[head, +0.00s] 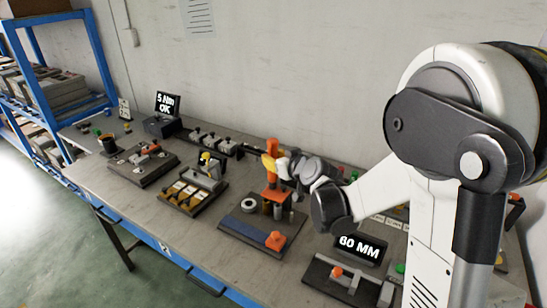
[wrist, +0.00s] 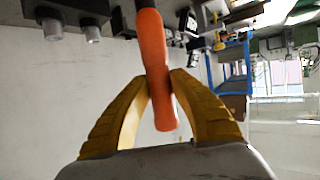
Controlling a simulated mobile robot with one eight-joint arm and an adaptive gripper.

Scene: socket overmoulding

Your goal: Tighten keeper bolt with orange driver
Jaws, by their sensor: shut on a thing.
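The orange driver (wrist: 154,70) is gripped by its handle between the two yellow fingers of my gripper (wrist: 160,92) in the wrist view, its dark shaft leaving at the top edge. In the head view my gripper (head: 269,164) is above the fixture plate with the blue strip (head: 245,226), and the driver's orange handle (head: 272,147) shows above the fingers. More orange is below the fingers, and I cannot tell driver from fixture there. I cannot make out the keeper bolt, nor whether the driver tip touches anything.
A torque display reading "5 Nm OK" (head: 166,104) stands at the back left. A fixture with yellow pockets (head: 190,192) and a dark fixture plate (head: 143,162) lie to the left. The table's front left strip is bare.

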